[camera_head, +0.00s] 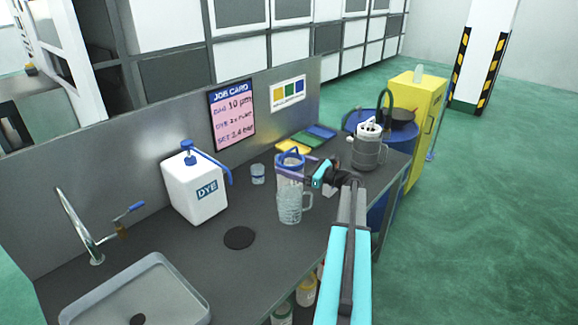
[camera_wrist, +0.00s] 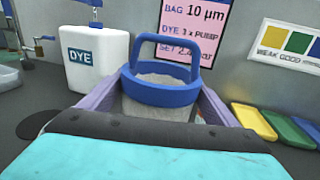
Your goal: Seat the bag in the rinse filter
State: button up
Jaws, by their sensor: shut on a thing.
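A filter bag (camera_head: 289,174) with a blue rim and a raised blue loop handle is in my gripper (camera_head: 290,162). In the wrist view the bag (camera_wrist: 162,92) shows a grey body and its blue ring between my two purple fingers (camera_wrist: 160,98), which close on its sides. The ring looks about level; its lower body is hidden by my gripper. In the head view the bag appears above or behind a clear jug (camera_head: 289,207); I cannot tell whether they touch. A grey cylindrical housing (camera_head: 367,152), possibly the rinse filter, stands at the bench's right end with a white top.
A white dye container (camera_head: 194,187) with a blue pump, a small cup (camera_head: 257,174) and a black disc (camera_head: 239,237) are left of my gripper. A sink (camera_head: 140,292) is front left. A job card (camera_head: 232,115) reads bag 10 µm.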

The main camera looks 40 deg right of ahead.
jog(key=shift+f, duration=0.15)
jog(key=o, duration=1.5)
jog(key=shift+o, duration=0.2)
jog(key=shift+r, duration=0.2)
jog(key=shift+s+d+f+b, duration=0.2)
jog(key=shift+s+b, duration=0.2)
jog(key=shift+s, duration=0.25)
jog(key=b+v, duration=0.3)
jog(key=v, duration=0.7)
jog(key=shift+s+r, duration=0.2)
jog(key=shift+s, duration=0.15)
jog(key=shift+c, duration=0.4)
